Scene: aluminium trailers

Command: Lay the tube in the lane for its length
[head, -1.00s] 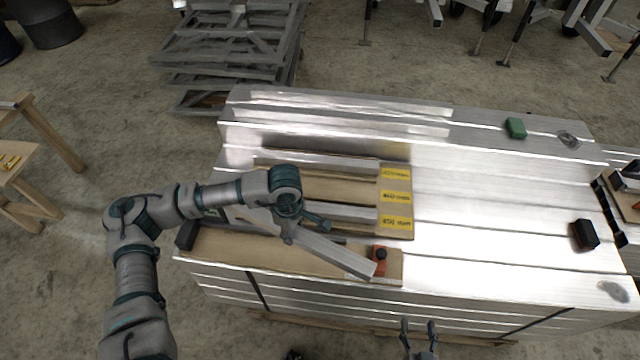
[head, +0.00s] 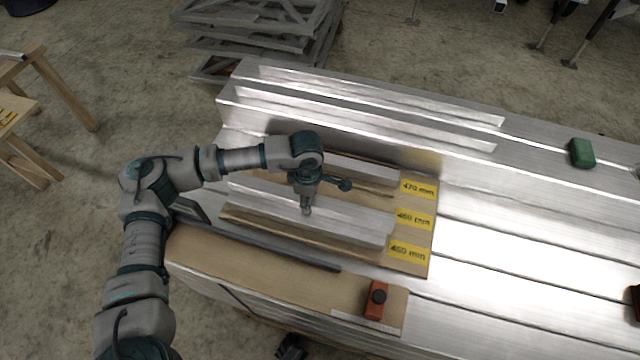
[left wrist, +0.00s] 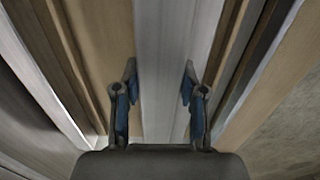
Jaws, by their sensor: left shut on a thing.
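My left gripper (head: 307,208) is shut on a pale aluminium tube (head: 350,222), gripping it near mid-length. In the left wrist view the tube (left wrist: 165,60) runs straight between the two fingers (left wrist: 160,95), with wood on both sides. The wooden lane board (head: 424,240) has yellow labels for 470 mm (head: 418,188), 460 mm (head: 414,219) and 450 mm (head: 408,252). The held tube lies along the lanes, its right end by the 460 and 450 labels. I cannot tell whether it touches the board. Another aluminium tube (head: 360,171) lies in the 470 lane. My right gripper is out of view.
A front wooden board (head: 270,276) carries an orange block with a black knob (head: 376,300). A dark rail (head: 290,254) lies behind it. A green block (head: 581,153) sits on the metal at the right.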

